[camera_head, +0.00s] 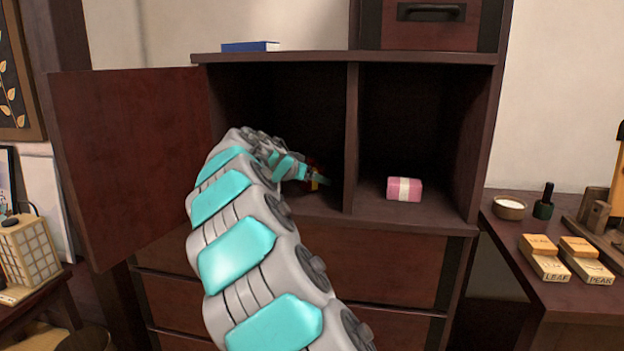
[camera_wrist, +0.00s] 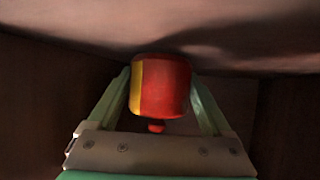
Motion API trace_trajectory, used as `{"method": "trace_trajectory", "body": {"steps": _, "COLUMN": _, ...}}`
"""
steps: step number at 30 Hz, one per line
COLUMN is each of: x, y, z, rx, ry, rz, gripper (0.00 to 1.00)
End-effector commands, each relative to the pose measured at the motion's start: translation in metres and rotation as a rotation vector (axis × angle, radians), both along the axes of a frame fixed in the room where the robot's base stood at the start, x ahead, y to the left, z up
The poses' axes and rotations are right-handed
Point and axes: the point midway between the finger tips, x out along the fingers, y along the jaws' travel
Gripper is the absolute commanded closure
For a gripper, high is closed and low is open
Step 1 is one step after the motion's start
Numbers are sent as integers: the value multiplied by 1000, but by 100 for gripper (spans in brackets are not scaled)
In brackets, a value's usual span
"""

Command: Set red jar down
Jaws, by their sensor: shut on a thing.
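The red jar (camera_wrist: 168,88) has a yellow stripe and a small red knob, which points down in the wrist view. My gripper (camera_wrist: 160,80) is shut on it, with one green finger on each side. In the head view my gripper (camera_head: 318,180) is inside the left compartment of the dark wooden cabinet (camera_head: 352,140), near its divider. Only small red and yellow bits of the jar (camera_head: 314,184) show there, as my arm hides most of it. In the wrist view the jar is close to a pale surface; I cannot tell if they touch.
The left cabinet door (camera_head: 135,150) stands open. The right compartment holds a pink wrapped box (camera_head: 404,189). A blue book (camera_head: 250,46) lies on the cabinet top. A side table at right carries wooden blocks (camera_head: 545,264) and a small bowl (camera_head: 509,208). A lantern (camera_head: 28,250) stands at left.

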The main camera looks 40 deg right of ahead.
Motion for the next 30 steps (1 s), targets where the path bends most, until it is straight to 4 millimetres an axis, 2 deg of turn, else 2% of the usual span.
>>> {"method": "trace_trajectory", "body": {"steps": 3, "x": 0, "y": 0, "z": -4, "rx": -1, "ry": 0, "rz": 0, "gripper": 86}}
{"method": "trace_trajectory", "body": {"steps": 4, "x": 0, "y": 0, "z": -3, "rx": 0, "ry": 0, "rz": 0, "gripper": 14}}
{"method": "trace_trajectory", "body": {"steps": 8, "x": 0, "y": 0, "z": -3, "rx": 0, "ry": 0, "rz": 0, "gripper": 0}}
{"method": "trace_trajectory", "body": {"steps": 15, "x": 0, "y": 0, "z": -2, "rx": 0, "ry": 0, "rz": 0, "gripper": 0}}
{"method": "trace_trajectory", "body": {"steps": 19, "x": 0, "y": 0, "z": 5, "rx": 0, "ry": 0, "rz": 0, "gripper": 0}}
{"method": "trace_trajectory", "body": {"steps": 22, "x": -4, "y": 14, "z": 9, "rx": -1, "ry": -2, "rz": 0, "gripper": 0}}
{"method": "trace_trajectory", "body": {"steps": 30, "x": -19, "y": 62, "z": 36, "rx": -2, "ry": -2, "rz": 2, "gripper": 0}}
